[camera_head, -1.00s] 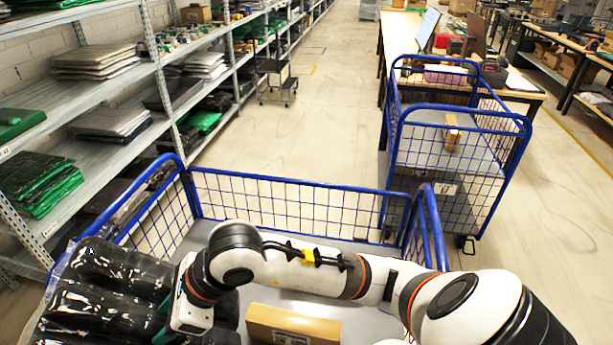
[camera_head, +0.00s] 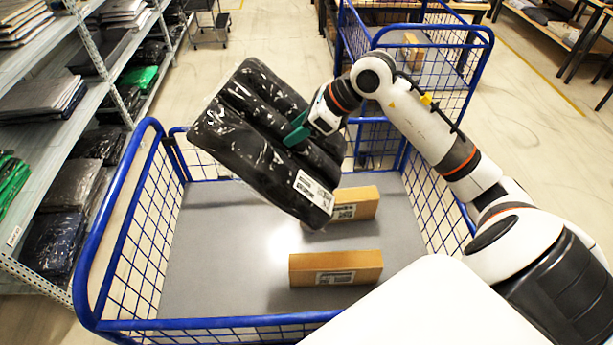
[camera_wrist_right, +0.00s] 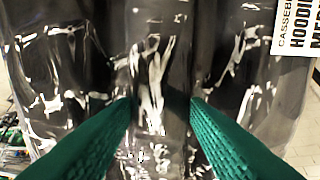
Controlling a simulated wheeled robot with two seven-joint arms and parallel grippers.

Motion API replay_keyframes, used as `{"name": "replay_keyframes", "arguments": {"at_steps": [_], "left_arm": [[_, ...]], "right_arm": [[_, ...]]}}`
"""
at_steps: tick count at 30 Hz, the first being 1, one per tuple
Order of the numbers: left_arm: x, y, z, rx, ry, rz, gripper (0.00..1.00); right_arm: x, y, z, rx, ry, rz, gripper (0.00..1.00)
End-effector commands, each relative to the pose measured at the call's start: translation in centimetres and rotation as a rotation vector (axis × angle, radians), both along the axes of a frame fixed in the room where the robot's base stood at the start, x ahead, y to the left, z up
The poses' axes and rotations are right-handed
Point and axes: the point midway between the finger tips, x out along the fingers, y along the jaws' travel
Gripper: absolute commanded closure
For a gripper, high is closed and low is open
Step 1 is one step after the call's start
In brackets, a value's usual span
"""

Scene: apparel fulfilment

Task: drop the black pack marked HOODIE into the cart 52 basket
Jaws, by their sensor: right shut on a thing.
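The black pack (camera_head: 262,140) is a plastic-wrapped bundle with long bulging folds and a white label (camera_head: 314,190) at its lower end. In the right wrist view the label (camera_wrist_right: 298,28) reads HOODIE, and the pack (camera_wrist_right: 150,50) fills most of the picture. My right gripper (camera_head: 295,133) is shut on the pack's middle ridge, its green fingers (camera_wrist_right: 163,105) pressing on either side. The pack hangs tilted above the near blue wire basket (camera_head: 93,240), over its back part. No cart number is readable. My left gripper is not in view.
Two brown boxes (camera_head: 335,267) and (camera_head: 356,203) lie on the basket's grey floor; its left part is bare. A second blue cart (camera_head: 487,37) holding a box (camera_head: 413,50) stands behind. Shelves (camera_head: 125,98) of packs line the left.

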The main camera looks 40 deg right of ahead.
Motion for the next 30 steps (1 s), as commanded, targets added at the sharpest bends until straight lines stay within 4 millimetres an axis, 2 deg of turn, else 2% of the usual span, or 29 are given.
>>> {"name": "replay_keyframes", "arguments": {"at_steps": [1, 3, 8, 14, 24, 30], "left_arm": [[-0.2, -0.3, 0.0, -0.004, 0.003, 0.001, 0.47], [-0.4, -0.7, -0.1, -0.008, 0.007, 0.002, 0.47], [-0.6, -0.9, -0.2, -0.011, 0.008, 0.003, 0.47], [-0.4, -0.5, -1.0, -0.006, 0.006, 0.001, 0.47], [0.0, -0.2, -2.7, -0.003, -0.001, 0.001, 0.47], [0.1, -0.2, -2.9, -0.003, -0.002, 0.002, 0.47]], "right_arm": [[0.2, -1.4, 0.7, -0.002, -0.003, -0.013, 0.99], [0.3, -2.6, 1.4, -0.001, -0.003, -0.023, 0.99], [0.3, -3.5, 1.7, 0.001, -0.003, -0.028, 0.99], [0.3, -3.5, 0.3, 0.003, -0.001, -0.028, 0.99], [0.3, -3.5, -3.5, 0.003, -0.001, -0.03, 0.99], [0.3, -3.5, -4.1, 0.001, -0.003, -0.028, 0.99]]}}
